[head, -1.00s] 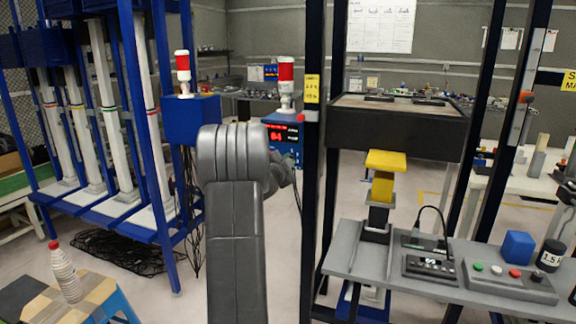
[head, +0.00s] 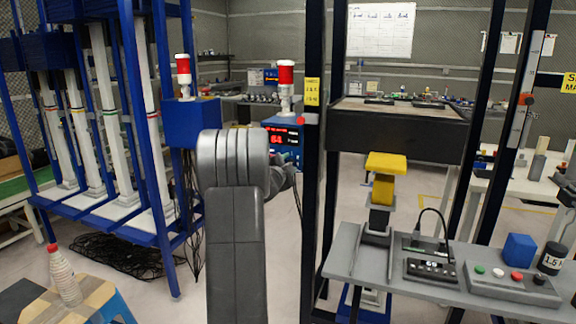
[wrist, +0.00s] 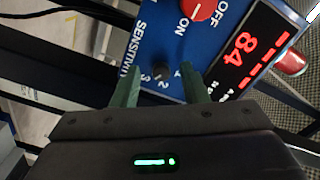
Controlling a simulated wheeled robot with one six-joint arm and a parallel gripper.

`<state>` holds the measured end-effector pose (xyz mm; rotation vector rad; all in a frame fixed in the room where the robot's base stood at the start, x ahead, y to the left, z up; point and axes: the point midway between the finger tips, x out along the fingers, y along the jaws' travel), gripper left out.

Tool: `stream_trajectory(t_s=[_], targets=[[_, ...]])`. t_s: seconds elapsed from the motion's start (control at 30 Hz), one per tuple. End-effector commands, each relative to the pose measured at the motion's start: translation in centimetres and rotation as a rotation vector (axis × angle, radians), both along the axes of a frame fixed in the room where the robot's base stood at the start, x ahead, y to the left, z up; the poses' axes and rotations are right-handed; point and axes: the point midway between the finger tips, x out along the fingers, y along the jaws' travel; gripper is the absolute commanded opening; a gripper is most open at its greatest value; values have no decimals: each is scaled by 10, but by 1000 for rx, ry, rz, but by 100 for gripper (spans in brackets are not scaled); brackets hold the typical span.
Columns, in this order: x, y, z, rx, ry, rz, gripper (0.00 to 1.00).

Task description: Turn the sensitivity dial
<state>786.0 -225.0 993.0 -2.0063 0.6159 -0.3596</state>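The sensitivity dial (wrist: 161,72) is a small dark knob on a blue control box (wrist: 150,36), beside the white word SENSITIVITY and several white numbers. My gripper (wrist: 158,76) is open, with its two green fingers on either side of the dial. There seems to be a gap between each finger and the knob; I cannot tell how deep the tips reach. In the head view the blue box (head: 283,124) stands behind my arm with a red display.
A dark post (head: 313,180) with a yellow label stands just right of the box. A grey shelf (head: 345,250) holds controls at the right.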

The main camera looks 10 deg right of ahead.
Motion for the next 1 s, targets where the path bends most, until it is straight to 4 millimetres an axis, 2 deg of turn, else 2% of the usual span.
stream_trajectory(t_s=[0.37, 0.47, 0.8, 1.0], targets=[[-6, 4, 1, -2, -1, 1, 40], [-16, 12, 1, -2, -1, 1, 40], [-77, 53, 1, -1, 0, 3, 40], [-104, 71, 1, -1, 0, 3, 40]])
